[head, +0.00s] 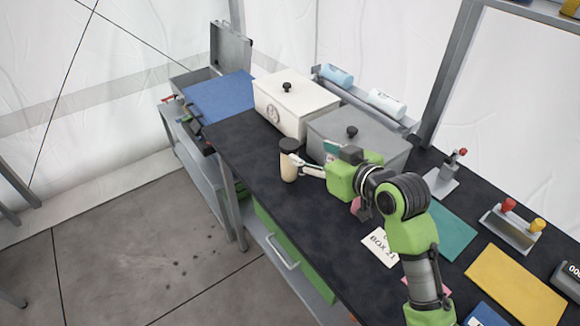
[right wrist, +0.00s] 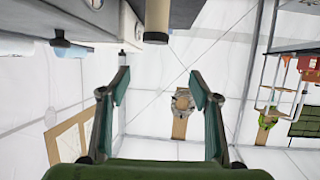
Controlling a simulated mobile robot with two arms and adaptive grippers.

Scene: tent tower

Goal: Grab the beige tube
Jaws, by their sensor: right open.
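The beige tube (head: 289,170) stands upright with a dark cap near the front edge of the dark table. In the right wrist view, the tube (right wrist: 157,15) shows upside down at the top, ahead of the gap between the fingers. My right gripper (head: 304,166) is beside the tube on its right in the head view, with the fingers toward it. In the right wrist view, my right gripper (right wrist: 160,85) has its fingers wide apart with nothing between them. Whether a finger touches the tube I cannot tell. My left gripper is not in view.
A white lidded box (head: 290,106) and a grey lidded box (head: 372,138) stand behind the tube. A paper label (head: 381,245), a teal mat (head: 452,232) and a yellow mat (head: 512,285) lie to the right. The table left of the tube is clear.

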